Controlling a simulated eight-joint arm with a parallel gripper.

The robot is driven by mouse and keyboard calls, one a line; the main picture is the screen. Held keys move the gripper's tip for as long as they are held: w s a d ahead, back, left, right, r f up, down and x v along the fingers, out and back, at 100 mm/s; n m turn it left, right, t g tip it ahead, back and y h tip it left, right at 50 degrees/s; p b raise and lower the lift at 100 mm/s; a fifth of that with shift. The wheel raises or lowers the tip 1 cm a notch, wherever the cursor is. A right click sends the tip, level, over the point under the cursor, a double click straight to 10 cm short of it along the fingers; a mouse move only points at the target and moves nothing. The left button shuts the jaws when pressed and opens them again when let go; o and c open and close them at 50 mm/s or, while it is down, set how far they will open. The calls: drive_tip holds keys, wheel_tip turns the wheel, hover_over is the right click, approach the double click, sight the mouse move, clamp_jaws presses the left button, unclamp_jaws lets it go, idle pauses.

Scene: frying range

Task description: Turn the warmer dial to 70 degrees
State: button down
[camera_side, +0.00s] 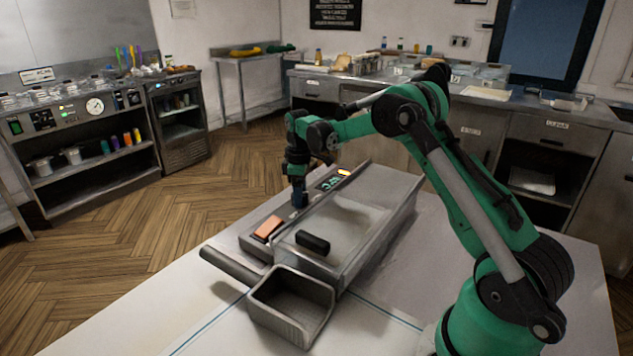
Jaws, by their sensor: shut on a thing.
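The warmer (387,222) is a grey metal unit on the white table, with a sloped control strip along its left side. My gripper (300,203) points down onto this strip, between an orange rocker switch (268,228) and a small lit display (328,183). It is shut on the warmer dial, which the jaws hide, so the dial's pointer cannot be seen. The display's digits are too small to read. A yellow light (343,172) glows beyond the display.
A black handle (312,242) sits on the warmer's top. The table (400,325) is clear at the front. Counters and shelves stand farther back.

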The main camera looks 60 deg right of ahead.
drive_tip(key=shift+c, duration=1.1)
unclamp_jaws()
drive_tip(key=shift+a+r, duration=0.1)
drive_tip(key=shift+r, duration=2.75)
drive_tip(key=shift+a+r, duration=0.1)
drive_tip(key=s+a+r+m+t, duration=0.3)
drive_tip(key=s+a+r, duration=0.35)
drive_tip(key=a, duration=0.35)
drive_tip(key=s+a+f+m+t, duration=0.2)
drive_tip(key=s+a+t, duration=0.2)
drive_tip(key=s+a, duration=0.3)
drive_tip(key=shift+s+a+m, duration=0.3)
drive_tip(key=shift+s+a, duration=0.1)
drive_tip(key=shift+s, duration=0.45)
